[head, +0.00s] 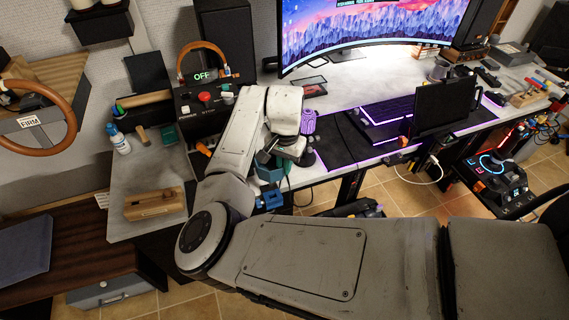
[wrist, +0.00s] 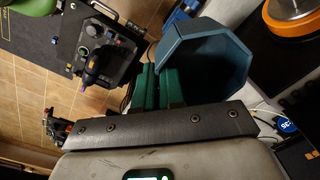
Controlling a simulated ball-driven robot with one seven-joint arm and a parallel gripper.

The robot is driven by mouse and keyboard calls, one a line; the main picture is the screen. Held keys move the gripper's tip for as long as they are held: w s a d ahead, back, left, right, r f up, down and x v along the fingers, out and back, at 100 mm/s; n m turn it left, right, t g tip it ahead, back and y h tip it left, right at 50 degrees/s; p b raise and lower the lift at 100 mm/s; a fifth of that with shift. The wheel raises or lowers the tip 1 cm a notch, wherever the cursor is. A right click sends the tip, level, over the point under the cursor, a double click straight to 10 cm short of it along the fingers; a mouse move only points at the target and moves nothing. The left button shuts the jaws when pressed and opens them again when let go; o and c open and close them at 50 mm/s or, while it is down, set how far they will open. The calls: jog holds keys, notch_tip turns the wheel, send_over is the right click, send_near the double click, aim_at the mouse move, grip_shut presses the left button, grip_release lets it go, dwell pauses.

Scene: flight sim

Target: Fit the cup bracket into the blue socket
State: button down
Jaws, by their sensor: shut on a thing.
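The cup bracket is a dark blue-teal, many-sided cup (wrist: 205,62), seen from above in the wrist view. My gripper (wrist: 160,72) has green fingers shut on its near left side. In the head view the cup bracket (head: 268,172) hangs below my wrist by the desk's front edge, partly covered by my arm; my gripper (head: 284,172) is mostly hidden there. The blue socket (head: 268,200) is at the desk edge, just below the cup bracket in the picture and seemingly apart from it. A bright blue part (wrist: 178,16) beyond the cup in the wrist view may be the socket.
A monitor (head: 360,25), a keyboard (head: 388,110) and a dark upright panel (head: 443,108) are on the desk to the right. A wooden block (head: 154,204) lies on the left surface. A control box (wrist: 98,48) stands below over the tiled floor.

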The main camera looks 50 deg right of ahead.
jog(key=shift+r, duration=0.1)
jog(key=shift+a+f+b, duration=0.1)
jog(key=shift+f+b, duration=1.1)
jog(key=shift+f, duration=1.5)
jog(key=shift+p, duration=0.75)
jog(key=shift+f+b, duration=1.25)
jog(key=shift+f, duration=1)
dwell(0.4)
jog(key=c, duration=1.2)
grip_release()
jog(key=shift+o, duration=0.2)
notch_tip(320, 180, up, 11)
jog(key=shift+s+b, duration=0.15)
jog(key=shift+b, duration=0.3)
